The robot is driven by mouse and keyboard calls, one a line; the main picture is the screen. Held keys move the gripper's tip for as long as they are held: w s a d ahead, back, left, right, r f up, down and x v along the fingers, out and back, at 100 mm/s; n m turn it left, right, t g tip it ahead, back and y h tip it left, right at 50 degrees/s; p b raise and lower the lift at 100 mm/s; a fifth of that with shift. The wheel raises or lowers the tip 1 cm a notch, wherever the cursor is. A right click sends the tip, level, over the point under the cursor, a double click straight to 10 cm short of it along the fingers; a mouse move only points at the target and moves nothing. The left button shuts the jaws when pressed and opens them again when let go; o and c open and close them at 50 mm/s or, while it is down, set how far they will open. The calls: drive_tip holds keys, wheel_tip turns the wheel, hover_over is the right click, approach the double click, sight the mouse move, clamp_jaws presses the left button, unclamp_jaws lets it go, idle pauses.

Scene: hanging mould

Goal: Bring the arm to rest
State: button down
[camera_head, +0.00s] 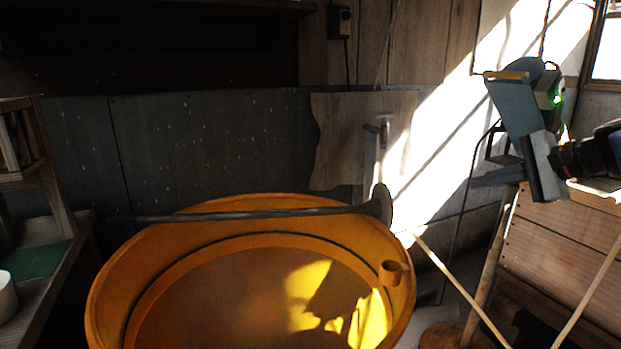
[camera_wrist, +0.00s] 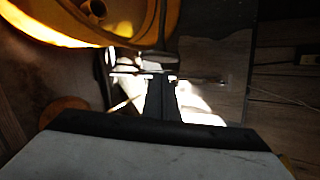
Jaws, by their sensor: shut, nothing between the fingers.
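My arm comes in from the right edge in the head view, with my gripper (camera_head: 478,183) held in the air at the upper right, its dark fingers pointing left. In the wrist view my gripper (camera_wrist: 160,78) shows as dark fingers close together, with nothing held between them. The pale wrist casing fills the bottom of that view. My gripper is to the right of the large yellow tub (camera_head: 105,290) and apart from it.
A long dark rod with a flared end (camera_head: 250,215) lies across the tub's rim. A small yellow cup (camera_head: 391,273) is at its right side. Wooden shelving (camera_head: 60,215) stands left. A slatted wooden piece (camera_head: 550,250) and thin sticks (camera_head: 460,288) are below my arm.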

drive_tip(key=s+a+f+n+g+h, duration=0.2)
drive_tip(key=s+a+f+n+g, duration=0.3)
drive_tip(key=s+a+f, duration=0.6)
drive_tip(key=s+f+n+h, duration=0.4)
drive_tip(key=s+f+n, duration=0.6)
drive_tip(key=s+f, duration=0.2)
drive_tip(key=shift+f, duration=0.6)
